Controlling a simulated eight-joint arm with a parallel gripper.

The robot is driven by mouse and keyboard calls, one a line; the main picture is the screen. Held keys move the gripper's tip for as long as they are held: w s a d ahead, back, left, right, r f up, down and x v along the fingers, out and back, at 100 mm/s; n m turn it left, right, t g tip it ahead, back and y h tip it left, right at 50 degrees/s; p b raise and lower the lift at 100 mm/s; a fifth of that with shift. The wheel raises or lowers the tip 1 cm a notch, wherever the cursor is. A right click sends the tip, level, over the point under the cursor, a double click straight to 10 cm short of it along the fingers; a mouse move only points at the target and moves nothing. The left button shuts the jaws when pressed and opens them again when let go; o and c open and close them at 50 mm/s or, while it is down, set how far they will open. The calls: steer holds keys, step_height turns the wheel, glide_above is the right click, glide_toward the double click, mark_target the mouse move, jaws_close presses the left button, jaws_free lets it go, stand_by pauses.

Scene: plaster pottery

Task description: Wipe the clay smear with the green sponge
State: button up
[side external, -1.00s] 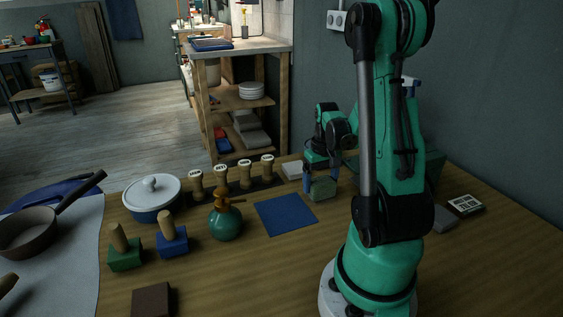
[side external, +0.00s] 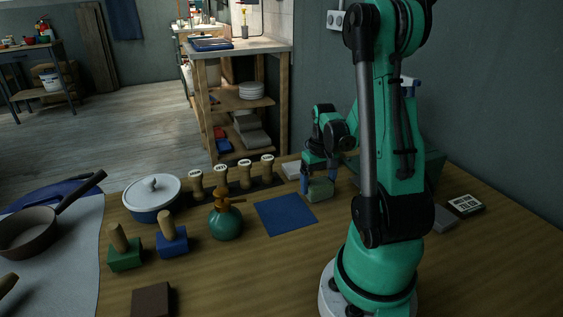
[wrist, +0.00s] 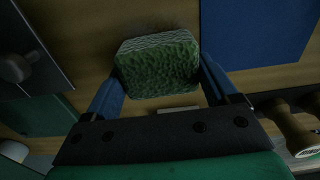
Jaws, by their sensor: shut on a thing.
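The green sponge (side external: 320,190) is a pale green block at the back of the table, to the right of the blue mat. My gripper (side external: 319,183) is above it, with its blue fingers down on either side and shut on it. In the wrist view the sponge (wrist: 158,64) shows a rough green face between the two fingers (wrist: 160,85). I cannot tell whether it touches the table. I cannot make out the clay smear in either view.
The blue mat (side external: 285,214) lies just left of the sponge. A green spray bottle (side external: 225,222), a row of wooden stamps (side external: 221,178) and a lidded pot (side external: 153,197) stand farther left. A pale block (side external: 293,171) lies behind the mat. The front middle of the table is clear.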

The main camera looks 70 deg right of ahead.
mark_target(330, 179)
steer(key=shift+s+d+r, duration=0.1)
steer(key=shift+s+d, duration=0.25)
steer(key=shift+s+d+f, duration=0.2)
steer(key=shift+s+d, duration=0.6)
steer(key=shift+s+a+r, duration=0.1)
steer(key=shift+a+r, duration=0.05)
steer(key=shift+r, duration=0.05)
steer(key=shift+w+a+f, duration=0.15)
steer(key=shift+w+a, duration=0.95)
steer(key=shift+w, duration=0.1)
steer(key=shift+w+a, duration=1.4)
steer(key=shift+a, duration=0.05)
steer(key=shift+s+d, duration=2.2)
steer(key=shift+s+d+r, duration=0.25)
steer(key=shift+s+d, duration=0.2)
steer(key=shift+s, duration=0.05)
step_height(330, 179, up, 8)
steer(key=shift+f, duration=0.15)
